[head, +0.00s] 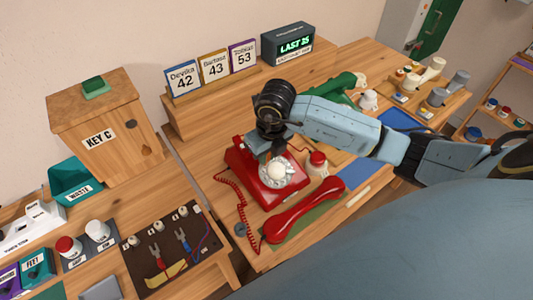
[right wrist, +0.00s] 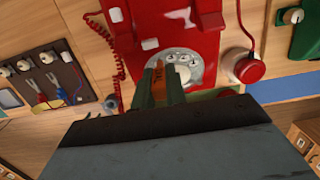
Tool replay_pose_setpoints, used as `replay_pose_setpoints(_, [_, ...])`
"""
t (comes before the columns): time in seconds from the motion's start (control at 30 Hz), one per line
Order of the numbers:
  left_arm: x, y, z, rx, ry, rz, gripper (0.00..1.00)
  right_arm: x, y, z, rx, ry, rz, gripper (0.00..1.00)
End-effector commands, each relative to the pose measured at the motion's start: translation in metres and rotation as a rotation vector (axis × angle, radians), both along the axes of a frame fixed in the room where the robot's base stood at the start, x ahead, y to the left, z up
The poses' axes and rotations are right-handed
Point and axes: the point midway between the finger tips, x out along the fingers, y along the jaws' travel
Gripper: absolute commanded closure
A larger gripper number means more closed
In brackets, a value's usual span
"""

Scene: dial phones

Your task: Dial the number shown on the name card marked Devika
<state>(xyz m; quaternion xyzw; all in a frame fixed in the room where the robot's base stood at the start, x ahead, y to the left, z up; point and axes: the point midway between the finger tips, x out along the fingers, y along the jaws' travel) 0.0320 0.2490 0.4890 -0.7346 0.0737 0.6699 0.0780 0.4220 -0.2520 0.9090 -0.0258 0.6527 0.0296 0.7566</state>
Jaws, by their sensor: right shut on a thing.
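The name card marked Devika (head: 182,80) shows 42 and stands leftmost on the wooden rack. The red dial phone (head: 245,165) sits on the table, with its pale round dial (head: 287,178) facing up. Its red handset (head: 305,212) lies off the phone, in front of it. My right gripper (head: 268,153) is over the dial and partly hides it. In the right wrist view, its fingertips (right wrist: 160,72) are at the dial's edge, shut on a small brown thing (right wrist: 158,85). I cannot tell what that thing is. My left gripper is not in view.
Cards for 43 (head: 214,68) and 53 (head: 243,56) stand beside Devika's. A dark box has a green lit display (head: 295,46) beginning LAST. A red-topped white knob (head: 317,160) stands right of the phone. A green phone (head: 335,86) is behind my arm. A wired board (head: 170,245) lies left.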

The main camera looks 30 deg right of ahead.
Motion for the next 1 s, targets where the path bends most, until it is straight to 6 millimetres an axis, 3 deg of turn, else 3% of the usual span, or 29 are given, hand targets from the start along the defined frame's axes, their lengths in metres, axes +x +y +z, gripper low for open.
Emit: replay_pose_setpoints(1.0, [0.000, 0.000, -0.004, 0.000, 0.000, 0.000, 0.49, 0.005, -0.023, 0.002, 0.000, 0.000, -0.001, 1.00])
